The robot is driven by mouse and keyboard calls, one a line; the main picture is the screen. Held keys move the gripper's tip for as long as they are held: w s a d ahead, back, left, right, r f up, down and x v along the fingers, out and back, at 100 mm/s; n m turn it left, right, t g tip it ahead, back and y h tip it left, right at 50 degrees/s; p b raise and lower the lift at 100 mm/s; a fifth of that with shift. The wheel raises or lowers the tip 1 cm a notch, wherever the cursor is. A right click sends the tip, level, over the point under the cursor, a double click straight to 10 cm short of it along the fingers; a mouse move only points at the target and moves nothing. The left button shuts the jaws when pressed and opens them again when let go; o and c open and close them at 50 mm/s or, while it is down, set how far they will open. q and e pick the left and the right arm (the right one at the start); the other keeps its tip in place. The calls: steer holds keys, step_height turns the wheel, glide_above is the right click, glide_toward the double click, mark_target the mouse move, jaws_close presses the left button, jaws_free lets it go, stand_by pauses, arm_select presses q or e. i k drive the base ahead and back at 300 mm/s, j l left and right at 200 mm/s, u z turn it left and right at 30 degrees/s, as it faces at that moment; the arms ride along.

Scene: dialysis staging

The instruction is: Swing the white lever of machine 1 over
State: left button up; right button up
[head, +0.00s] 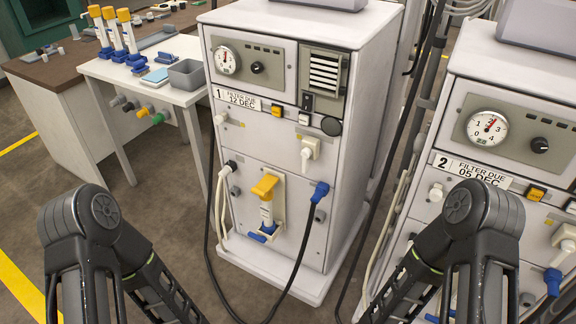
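Machine 1 (262,150) is a tall white cabinet in the middle, with a "1" and a "FILTER DUE 12 DEC" label. Its white lever (305,161) sits on a cream mount (312,146) on the right half of the front, below a dark switch and beside a dark round knob. The lever's handle points down. No gripper touches it. My arm links rise at the lower left and lower right, but both grippers are out of view.
Machine 2 (452,165) stands close on the right. A yellow-capped filter (266,205) and a blue connector (320,190) with a dark hose are below the lever. A white side table (175,93) with a grey bin (187,74) is at left. Floor in front is partly clear.

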mark_target(306, 153)
steer(key=i+j, duration=0.1)
steer(key=j, duration=0.35)
steer(key=j+u, duration=0.1)
steer(key=j, duration=0.3)
steer(key=i+j, duration=0.15)
steer(key=j, duration=0.3)
steer(key=i+j+u, duration=0.1)
steer(key=j, duration=0.3)
